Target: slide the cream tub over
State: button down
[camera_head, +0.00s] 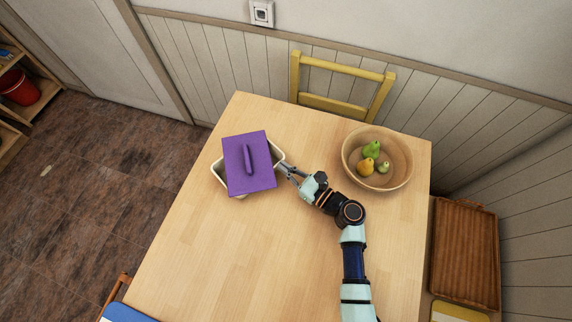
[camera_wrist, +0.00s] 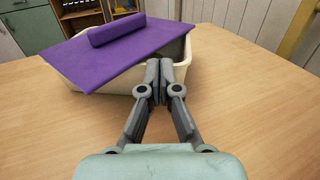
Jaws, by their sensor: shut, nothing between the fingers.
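The cream tub (camera_head: 279,153) stands on the left part of the wooden table, mostly hidden under a purple lid (camera_head: 237,172) with a bar handle. The lid lies askew, so tub corners show at its sides. In the wrist view the tub's cream wall (camera_wrist: 112,89) and the lid (camera_wrist: 95,55) are straight ahead, with a gap open at the right. My gripper (camera_head: 284,168) is shut and empty at the tub's right side. In the wrist view its fingertips (camera_wrist: 166,68) are close against the tub's near wall; I cannot tell if they touch.
A wooden bowl (camera_head: 400,176) with several fruits stands at the table's right, beyond my arm. A yellow chair (camera_head: 342,71) is at the far edge. The wooden table (camera_head: 200,260) is clear in front of the tub, with its left edge close by.

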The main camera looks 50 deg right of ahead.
aim_at(275, 160)
jog(key=w, duration=0.4)
jog(key=shift+w, duration=0.3)
jog(key=shift+s, duration=0.2)
jog(key=s+p, duration=0.4)
jog(key=s, duration=1)
jog(key=shift+w, duration=0.1)
